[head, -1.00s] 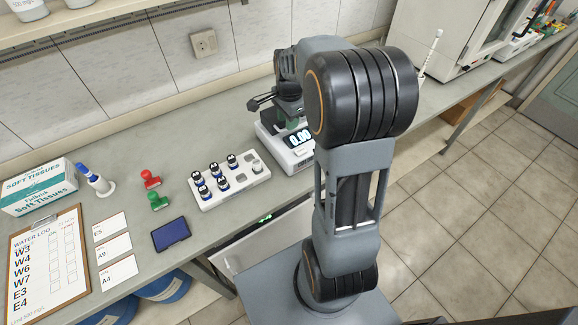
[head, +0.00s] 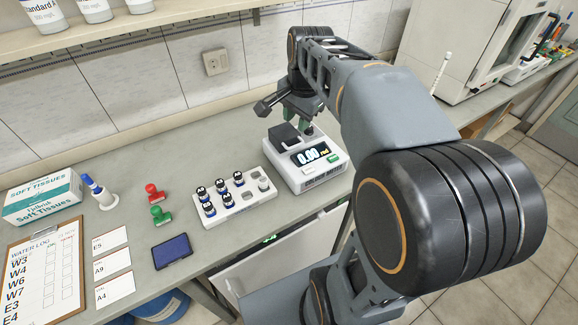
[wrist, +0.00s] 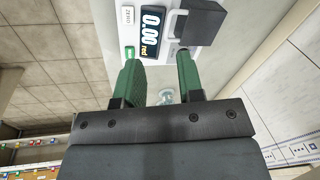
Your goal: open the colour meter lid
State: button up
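The colour meter (head: 322,172) is a white box at the back middle of the bench, with a lit display reading 0.00. Its dark lid (head: 284,135) sits on the top left part of the meter and appears down. In the wrist view the lid (wrist: 205,22) is at the upper right, beside the display (wrist: 151,30). My gripper (head: 300,121) is over the back of the meter, close to the lid. In the wrist view its green fingers (wrist: 160,60) are apart with nothing between them. The right fingertip is close to the lid's edge; I cannot tell whether they touch.
A white rack (head: 235,205) with several dark-capped vials stands left of the meter. Red (head: 154,194) and green (head: 160,215) stamps, a blue pad (head: 172,251) and label cards lie further left. The wall is behind the meter. Bare bench lies behind the rack.

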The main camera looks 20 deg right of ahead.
jog(key=s+a+f+n+t+p, duration=0.1)
jog(key=s+a+f+n, duration=0.4)
jog(key=s+n, duration=0.4)
jog(key=shift+a+f+n, duration=0.4)
jog(key=shift+a+n, duration=0.25)
jog(key=shift+n, duration=0.35)
